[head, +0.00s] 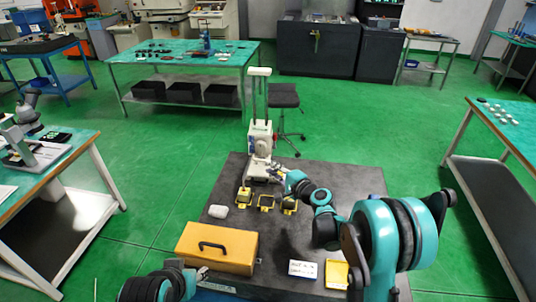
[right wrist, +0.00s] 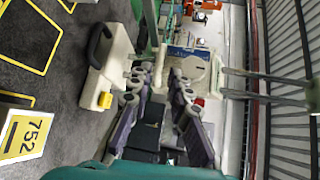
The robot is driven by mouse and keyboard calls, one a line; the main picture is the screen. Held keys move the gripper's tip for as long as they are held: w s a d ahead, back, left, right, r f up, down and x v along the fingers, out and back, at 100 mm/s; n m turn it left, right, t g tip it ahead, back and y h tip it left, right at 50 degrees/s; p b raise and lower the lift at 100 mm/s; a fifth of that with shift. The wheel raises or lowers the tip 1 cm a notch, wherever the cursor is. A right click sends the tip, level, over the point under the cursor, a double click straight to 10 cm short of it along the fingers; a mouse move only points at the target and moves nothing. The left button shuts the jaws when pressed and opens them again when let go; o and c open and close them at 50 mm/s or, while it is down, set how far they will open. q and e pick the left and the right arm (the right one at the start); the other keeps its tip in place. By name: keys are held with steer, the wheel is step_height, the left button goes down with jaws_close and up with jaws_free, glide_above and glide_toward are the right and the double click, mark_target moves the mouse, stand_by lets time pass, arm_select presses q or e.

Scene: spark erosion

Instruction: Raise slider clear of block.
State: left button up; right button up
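A white machine with two upright grey rods and a white top bar stands at the back of the dark mat. Its pale carriage with a round dial (head: 261,138), which looks like the slider, sits low on the rods. The carriage also shows sideways in the right wrist view (right wrist: 192,66). A small yellow block (right wrist: 105,100) sits on the machine's pale base in that view. My right gripper (head: 274,171) is beside the lower machine. My left gripper (head: 201,272) shows only partly.
A yellow case (head: 217,247) with a black handle lies at the mat's front left. A stool (head: 284,97) stands behind the machine.

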mark_target(261, 160)
steer(key=b+x, duration=0.1)
steer(key=x, duration=0.7)
steer(key=shift+w+d+f, duration=0.1)
steer(key=shift+w+d, duration=0.05)
steer(key=shift+d, duration=0.05)
